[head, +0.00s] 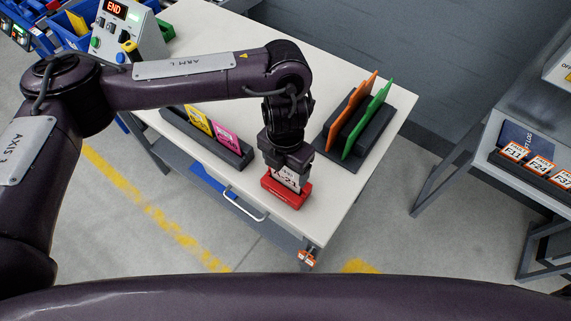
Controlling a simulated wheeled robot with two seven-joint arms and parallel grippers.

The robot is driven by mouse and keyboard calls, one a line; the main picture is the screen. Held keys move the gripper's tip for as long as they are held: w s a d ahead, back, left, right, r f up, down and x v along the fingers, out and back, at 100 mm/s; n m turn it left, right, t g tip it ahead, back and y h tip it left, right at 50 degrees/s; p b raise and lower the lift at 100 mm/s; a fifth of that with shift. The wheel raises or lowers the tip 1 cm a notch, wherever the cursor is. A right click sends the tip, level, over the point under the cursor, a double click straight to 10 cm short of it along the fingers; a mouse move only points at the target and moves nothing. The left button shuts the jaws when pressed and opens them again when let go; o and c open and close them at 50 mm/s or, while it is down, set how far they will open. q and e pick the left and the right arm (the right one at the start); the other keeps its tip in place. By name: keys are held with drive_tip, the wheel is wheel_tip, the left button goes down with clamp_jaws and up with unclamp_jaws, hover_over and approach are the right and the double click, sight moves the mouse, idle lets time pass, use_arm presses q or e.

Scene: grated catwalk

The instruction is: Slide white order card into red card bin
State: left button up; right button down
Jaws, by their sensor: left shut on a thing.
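My left gripper (286,162) points down above the red card bin (287,193) near the right front part of the table. It is shut on the white order card (287,177), whose dark print shows below the fingers. The card is upright, and its lower edge is at the red bin, hidden behind the bin's front wall. I cannot tell how deep it sits. My right gripper is not in view.
A black rack (232,153) with yellow and pink cards stands left of the red bin. A dark holder (358,139) with orange and green panels stands to the right. A control box (122,32) is at the back left. The table's front edge lies close below the bin.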

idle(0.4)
use_arm(q)
drive_tip(key=o, duration=1.3)
drive_tip(key=shift+c, duration=0.2)
drive_tip(key=shift+r+p, duration=3.45)
drive_tip(key=shift+r, duration=0.55)
